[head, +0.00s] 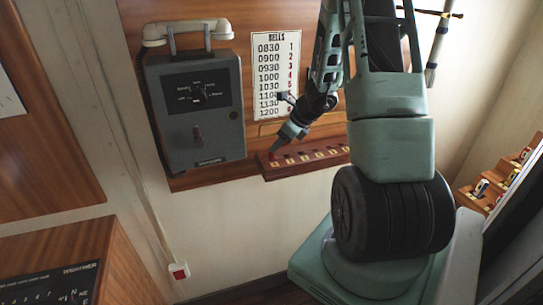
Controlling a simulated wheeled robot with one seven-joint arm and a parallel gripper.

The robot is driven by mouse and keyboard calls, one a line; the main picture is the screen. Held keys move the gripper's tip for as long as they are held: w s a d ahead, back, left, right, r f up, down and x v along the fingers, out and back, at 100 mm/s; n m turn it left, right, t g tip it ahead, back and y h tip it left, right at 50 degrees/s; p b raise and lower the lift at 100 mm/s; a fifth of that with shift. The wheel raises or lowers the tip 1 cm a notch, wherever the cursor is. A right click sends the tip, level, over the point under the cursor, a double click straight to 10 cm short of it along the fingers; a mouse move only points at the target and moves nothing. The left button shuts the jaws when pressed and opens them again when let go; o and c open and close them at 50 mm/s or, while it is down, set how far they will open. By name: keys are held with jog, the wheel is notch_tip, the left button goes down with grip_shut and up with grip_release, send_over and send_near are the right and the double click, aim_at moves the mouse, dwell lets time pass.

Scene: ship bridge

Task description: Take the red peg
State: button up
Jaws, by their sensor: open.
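A small red peg (272,156) stands at the left end of a narrow wooden peg rail (290,171) below the bells board; only a small part of it shows. My gripper (278,147) reaches down to the left end of the rail, with its fingertips at the red peg. The gripper is open. It is small in this view and its fingers cover part of the peg. I cannot tell whether the fingers touch the peg.
The bells board (275,70) with times hangs above the rail. A grey wall telephone (195,108) is close on the left. Several small items sit on a stepped wooden rack (500,178) at right. A console (50,283) stands at lower left. My arm hides the rail's right end.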

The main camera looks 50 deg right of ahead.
aim_at(272, 158)
jog(key=shift+p+x, duration=0.45)
jog(key=shift+x, duration=1.85)
jog(key=shift+d, duration=0.1)
grip_shut()
